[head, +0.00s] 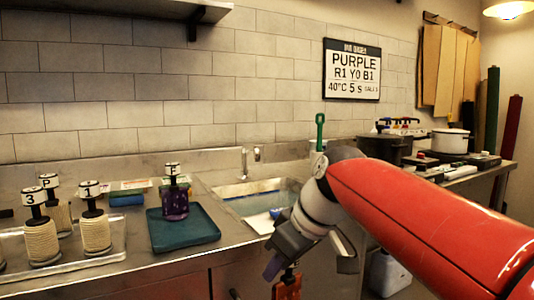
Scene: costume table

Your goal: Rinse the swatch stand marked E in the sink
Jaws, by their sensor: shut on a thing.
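The swatch stand marked E (174,203) stands upright on a dark teal tray (198,240) on the counter, left of the sink. Its swatch is purple and its round label is white; the small letter looks like E. The sink (230,191) is set into the steel counter, with a tap (244,163) at its back. My gripper (279,268) points downward at the sink's front side, to the right of the stand and apart from it. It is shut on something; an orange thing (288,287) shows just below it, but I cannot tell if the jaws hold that.
Stands marked 3 (42,242), P (59,214) and 1 (96,233) stand on a clear tray at the left. Small coloured boxes (127,197) lie behind the teal tray. A blue item (276,213) lies in the sink. Pots (451,141) stand at the right.

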